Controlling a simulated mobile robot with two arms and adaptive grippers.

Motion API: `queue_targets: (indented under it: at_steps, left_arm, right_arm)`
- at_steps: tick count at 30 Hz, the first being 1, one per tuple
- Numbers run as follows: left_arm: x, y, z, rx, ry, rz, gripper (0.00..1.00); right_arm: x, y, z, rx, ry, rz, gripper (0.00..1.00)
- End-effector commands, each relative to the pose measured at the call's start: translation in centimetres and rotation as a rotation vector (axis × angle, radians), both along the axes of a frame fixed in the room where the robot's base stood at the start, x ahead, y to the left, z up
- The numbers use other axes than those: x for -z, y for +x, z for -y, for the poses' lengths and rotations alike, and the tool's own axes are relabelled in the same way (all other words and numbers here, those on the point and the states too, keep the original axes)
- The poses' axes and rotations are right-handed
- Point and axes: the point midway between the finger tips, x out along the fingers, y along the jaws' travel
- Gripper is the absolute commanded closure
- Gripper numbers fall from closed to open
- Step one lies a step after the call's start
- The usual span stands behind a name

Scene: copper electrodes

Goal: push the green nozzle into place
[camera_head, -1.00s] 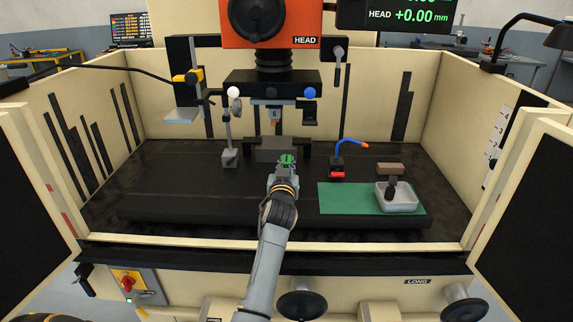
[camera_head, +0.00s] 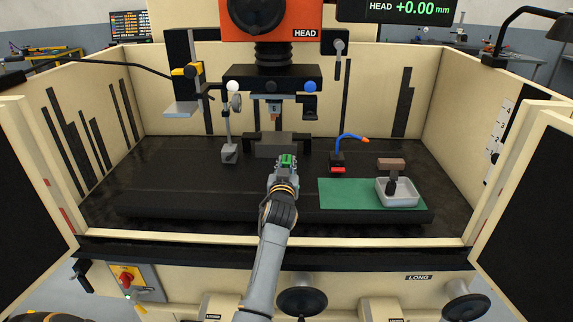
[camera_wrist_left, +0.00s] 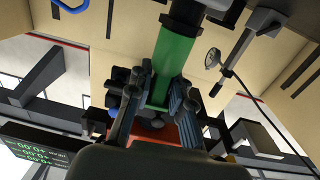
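My left gripper (camera_head: 286,166) reaches into the middle of the machine tank, in front of the grey block. Its fingers are closed on the sides of a green piece (camera_head: 288,160). In the left wrist view, the green piece (camera_wrist_left: 173,62) stands between both finger pads, with a dark grey part at its far end. I cannot tell its exact shape. The only hose-like nozzle in view is a blue hose with an orange tip (camera_head: 352,138), on a black and red base to the right, apart from the gripper. I see no green nozzle there. My right gripper is not in view.
A grey block (camera_head: 275,145) stands behind the gripper, below the orange head (camera_head: 270,25). A dial gauge stand (camera_head: 229,153) is at left. A green mat (camera_head: 345,195) at right bears a white tray (camera_head: 399,203).

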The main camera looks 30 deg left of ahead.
Motion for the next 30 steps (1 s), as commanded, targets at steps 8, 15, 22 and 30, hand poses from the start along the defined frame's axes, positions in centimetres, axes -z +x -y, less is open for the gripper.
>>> queue_targets:
  at_steps: [8,15,22,30]
  left_arm:
    - [0.0,0.0,0.0,0.000,0.000,0.000,0.62]
    - [0.0,-1.1,0.7,0.000,-0.001,0.000,0.62]
    - [0.1,-4.3,2.4,0.001,-0.001,0.000,0.62]
    - [0.0,-6.5,3.6,0.000,-0.001,0.000,0.62]
  right_arm:
    - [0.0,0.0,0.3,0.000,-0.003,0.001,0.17]
    - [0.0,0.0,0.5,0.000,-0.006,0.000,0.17]
    - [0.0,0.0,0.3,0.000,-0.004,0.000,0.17]
    - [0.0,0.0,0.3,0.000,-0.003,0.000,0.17]
